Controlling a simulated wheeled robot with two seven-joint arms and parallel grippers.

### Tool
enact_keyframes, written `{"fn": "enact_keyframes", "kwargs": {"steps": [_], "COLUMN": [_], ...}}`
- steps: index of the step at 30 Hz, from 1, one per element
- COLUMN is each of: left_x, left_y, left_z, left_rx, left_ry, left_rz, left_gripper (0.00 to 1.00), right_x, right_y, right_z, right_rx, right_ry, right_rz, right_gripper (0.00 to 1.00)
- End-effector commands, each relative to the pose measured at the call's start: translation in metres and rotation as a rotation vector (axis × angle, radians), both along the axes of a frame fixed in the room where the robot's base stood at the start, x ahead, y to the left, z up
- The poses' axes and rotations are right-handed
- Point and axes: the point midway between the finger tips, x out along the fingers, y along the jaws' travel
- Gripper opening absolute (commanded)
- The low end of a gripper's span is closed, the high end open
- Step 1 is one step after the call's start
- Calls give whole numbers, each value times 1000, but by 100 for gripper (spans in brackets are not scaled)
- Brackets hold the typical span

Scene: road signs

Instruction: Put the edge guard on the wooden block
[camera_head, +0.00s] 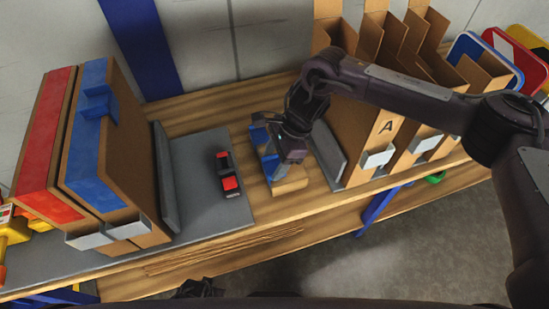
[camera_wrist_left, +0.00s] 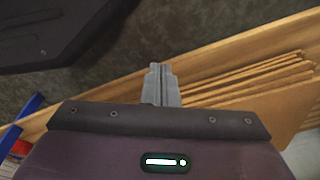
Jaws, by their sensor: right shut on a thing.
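The wooden block (camera_head: 291,184) sits on the wooden bench, between the grey mat and the upright cardboard holders. A blue piece that looks like the edge guard (camera_head: 268,164) is at the block's left and far side. My right gripper (camera_head: 275,160) reaches down over the block and is shut on the blue piece. The gripper hides much of both, so I cannot tell whether the guard is seated on the block or only touching it. My left gripper is low at the front in the head view (camera_head: 197,289); its fingers are together and empty in the left wrist view (camera_wrist_left: 165,85).
A grey mat (camera_head: 205,165) with a red and black tool (camera_head: 228,178) lies left of the block. Red and blue-fronted cardboard boxes (camera_head: 95,160) stand at the left. Cardboard holders (camera_head: 378,125) stand close on the right. Thin wooden strips (camera_wrist_left: 255,75) lie by my left gripper.

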Motion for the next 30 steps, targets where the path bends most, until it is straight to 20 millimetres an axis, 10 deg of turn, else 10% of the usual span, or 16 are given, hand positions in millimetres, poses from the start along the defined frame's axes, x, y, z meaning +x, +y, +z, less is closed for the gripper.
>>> {"fn": "enact_keyframes", "kwargs": {"steps": [30], "left_x": [18], "left_y": [-8], "left_z": [18], "left_rx": [-6], "left_ry": [8], "left_rz": [-5], "left_gripper": [0], "right_x": [0], "right_y": [0], "right_z": [-9], "right_rx": [0], "right_ry": [0], "right_rz": [0], "right_gripper": [33]}}
